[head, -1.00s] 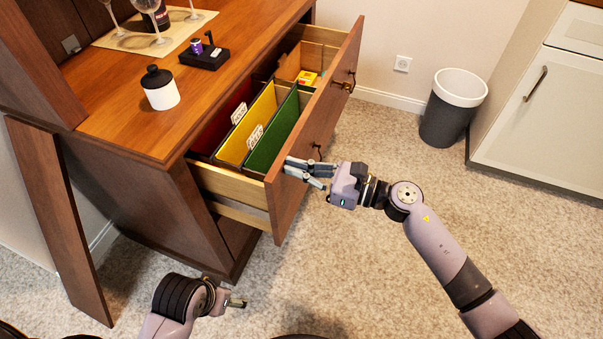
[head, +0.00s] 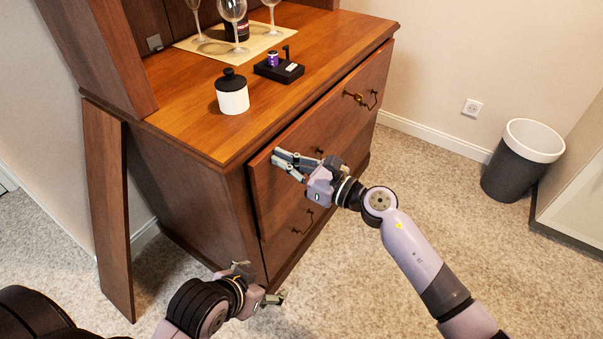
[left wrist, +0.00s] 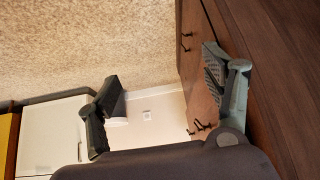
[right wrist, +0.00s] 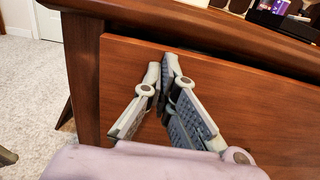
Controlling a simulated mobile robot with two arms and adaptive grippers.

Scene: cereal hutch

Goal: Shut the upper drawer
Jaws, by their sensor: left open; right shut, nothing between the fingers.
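The upper drawer (head: 335,112) of the wooden hutch is nearly flush with the cabinet, its front standing slightly proud under the top. Its inside no longer shows. My right gripper (head: 277,160) is shut and empty, its fingertips at the left part of the drawer front. In the right wrist view the shut fingertips (right wrist: 168,60) are against or very close to the drawer front (right wrist: 250,100); I cannot tell contact for certain. My left gripper (head: 265,280) is open and empty, low by the hutch's near corner. Its spread fingers also show in the left wrist view (left wrist: 170,90).
On the hutch top (head: 190,125) stand a white jar with black lid (head: 232,95), a black tray (head: 278,70) and glasses (head: 235,10) on a mat. A loose wooden panel (head: 108,200) leans at the left. A bin (head: 520,160) stands right. Carpet in front is clear.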

